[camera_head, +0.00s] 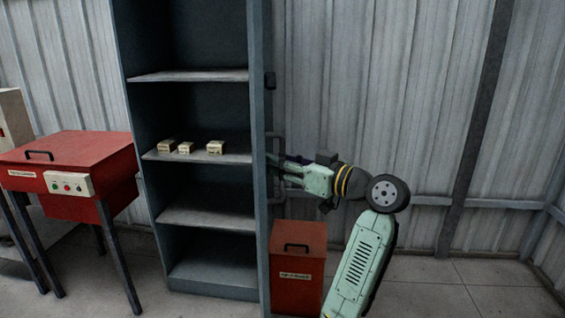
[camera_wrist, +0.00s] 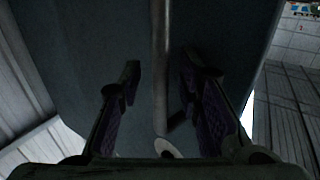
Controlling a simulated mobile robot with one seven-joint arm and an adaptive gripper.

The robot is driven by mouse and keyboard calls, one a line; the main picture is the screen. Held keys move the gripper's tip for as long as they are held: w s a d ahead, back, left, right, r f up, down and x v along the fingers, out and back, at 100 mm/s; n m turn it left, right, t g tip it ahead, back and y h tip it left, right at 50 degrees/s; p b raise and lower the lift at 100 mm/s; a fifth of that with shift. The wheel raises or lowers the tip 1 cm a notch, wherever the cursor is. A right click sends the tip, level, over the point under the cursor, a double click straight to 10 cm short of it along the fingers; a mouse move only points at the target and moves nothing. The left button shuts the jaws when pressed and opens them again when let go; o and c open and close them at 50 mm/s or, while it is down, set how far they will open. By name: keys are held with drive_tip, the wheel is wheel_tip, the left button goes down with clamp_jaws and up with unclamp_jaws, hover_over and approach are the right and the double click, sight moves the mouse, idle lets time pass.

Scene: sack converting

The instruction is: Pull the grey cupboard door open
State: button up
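The grey cupboard (camera_head: 190,282) stands open in the head view, its shelves showing. Its grey door (camera_head: 257,110) is swung out and seen nearly edge-on at the right side of the opening. The door's bar handle (camera_head: 281,143) is on the door's right-hand face. My gripper (camera_head: 276,160) reaches it from the right. In the wrist view the handle (camera_wrist: 160,60) runs upright between the two fingers of my gripper (camera_wrist: 161,78), in front of the door face (camera_wrist: 80,50). The fingers are apart, with a gap on each side of the bar.
Several small boxes (camera_head: 186,147) lie on a middle shelf (camera_head: 240,159). A red cabinet with buttons (camera_head: 70,160) stands on legs at the left. A red bin (camera_head: 298,262) stands on the floor below my gripper. Floor (camera_head: 480,280) at the right is clear.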

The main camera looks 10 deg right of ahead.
drive_tip(key=v, duration=1.2)
drive_tip(key=shift+d, duration=0.1)
